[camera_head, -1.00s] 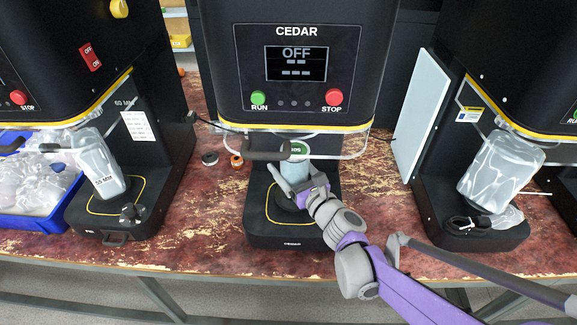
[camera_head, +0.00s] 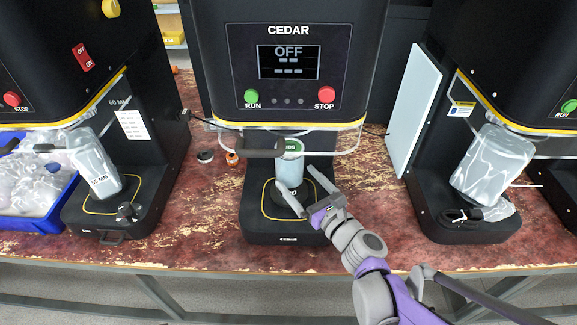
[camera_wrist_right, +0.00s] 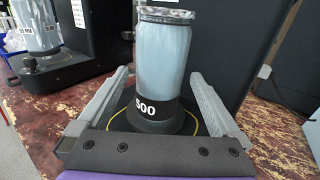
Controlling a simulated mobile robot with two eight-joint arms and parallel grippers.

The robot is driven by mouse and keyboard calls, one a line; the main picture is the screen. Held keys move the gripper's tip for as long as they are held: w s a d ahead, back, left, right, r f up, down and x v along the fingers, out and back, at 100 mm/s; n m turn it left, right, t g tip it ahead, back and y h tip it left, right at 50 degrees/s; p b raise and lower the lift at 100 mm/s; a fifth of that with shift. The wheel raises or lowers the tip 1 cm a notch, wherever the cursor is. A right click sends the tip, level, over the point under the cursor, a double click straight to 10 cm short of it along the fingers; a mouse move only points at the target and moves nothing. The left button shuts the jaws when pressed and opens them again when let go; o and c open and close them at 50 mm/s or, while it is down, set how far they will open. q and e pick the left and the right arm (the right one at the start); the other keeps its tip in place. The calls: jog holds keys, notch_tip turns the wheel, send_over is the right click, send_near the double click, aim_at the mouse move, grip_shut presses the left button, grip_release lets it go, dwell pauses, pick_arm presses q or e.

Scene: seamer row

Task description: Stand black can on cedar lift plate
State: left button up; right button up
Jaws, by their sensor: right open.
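A pale blue-grey can (camera_head: 290,172) stands upright at the middle of the Cedar machine's base, under its head. In the right wrist view, the can (camera_wrist_right: 163,65) has a silver rim, and a dark band marked "500" shows at its foot. I cannot tell if the band is part of the can. The round black lift plate (camera_head: 273,206) is beneath it, partly hidden. My right gripper (camera_head: 293,178) is open, its fingers pointing at the can from the front right. In the right wrist view, one finger (camera_wrist_right: 161,75) is on each side, with visible gaps. My left gripper is not in view.
Similar machines stand left and right. A blue bin (camera_head: 45,222) is at the far left.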

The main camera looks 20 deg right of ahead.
aim_at(297, 178)
jog(key=v, duration=0.4)
jog(key=shift+s, duration=0.2)
jog(key=s+a+f+n+g, duration=0.8)
jog(key=s+n, duration=0.1)
jog(key=n, duration=1)
jog(key=s+d+f+n+g+h, duration=0.4)
jog(key=s+d+n, duration=0.4)
jog(key=n, duration=0.5)
jog(key=shift+s+d+f+h, duration=0.3)
jog(key=shift+s+f+h, duration=0.5)
jog(key=shift+s, duration=0.2)
jog(key=shift+r, duration=0.1)
